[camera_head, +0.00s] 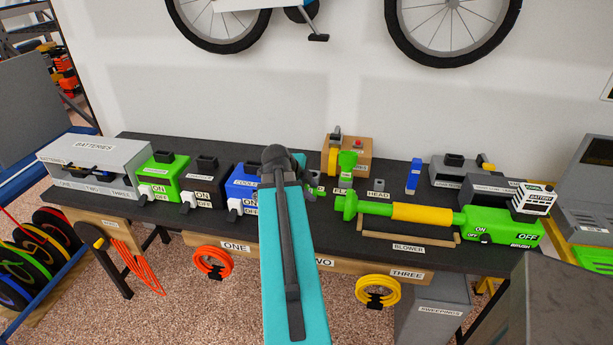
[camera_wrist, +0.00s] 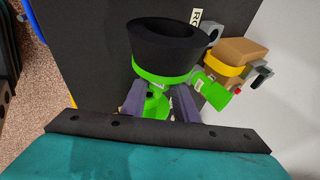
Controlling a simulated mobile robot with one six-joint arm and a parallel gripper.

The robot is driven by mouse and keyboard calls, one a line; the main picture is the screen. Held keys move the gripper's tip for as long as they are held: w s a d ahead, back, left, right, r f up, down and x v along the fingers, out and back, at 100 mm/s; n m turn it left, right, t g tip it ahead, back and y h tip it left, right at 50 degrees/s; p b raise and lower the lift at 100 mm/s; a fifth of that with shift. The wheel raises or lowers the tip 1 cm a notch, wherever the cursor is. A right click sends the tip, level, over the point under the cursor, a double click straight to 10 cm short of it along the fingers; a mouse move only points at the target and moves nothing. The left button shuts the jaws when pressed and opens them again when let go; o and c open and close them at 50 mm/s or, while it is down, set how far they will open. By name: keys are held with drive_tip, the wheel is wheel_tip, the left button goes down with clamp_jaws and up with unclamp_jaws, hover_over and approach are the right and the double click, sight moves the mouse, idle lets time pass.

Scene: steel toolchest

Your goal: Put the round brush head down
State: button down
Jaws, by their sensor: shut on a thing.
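The round brush head (camera_wrist: 165,50) shows in the wrist view as a wide black tapered ring with a bright green collar and green stem. My gripper (camera_wrist: 159,103) is shut on the green stem, with one grey finger on each side. The black end points away from my wrist, over the dark bench top (camera_wrist: 90,40). The wrist view does not make clear whether it touches the bench. In the head view my teal arm covers most of the gripper and the brush head.
The long green and yellow blower (camera_head: 425,214) lies right. Only small bare patches show between.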

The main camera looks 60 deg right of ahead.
drive_tip(key=w+d+f+p, duration=0.1)
drive_tip(key=w+d+p, duration=0.2)
drive_tip(key=w+d, duration=0.3)
drive_tip(key=d, duration=0.2)
drive_tip(key=shift+w+d, duration=0.2)
drive_tip(key=shift+d, duration=0.1)
drive_tip(key=shift+f, duration=0.1)
idle(0.4)
drive_tip(key=shift+f+p, duration=1.05)
drive_tip(key=shift+f, duration=0.6)
drive_tip(key=shift+f, duration=0.15)
drive_tip(key=c, duration=1.4)
unclamp_jaws()
drive_tip(key=shift+a+r, duration=0.1)
drive_tip(key=shift+r, duration=0.15)
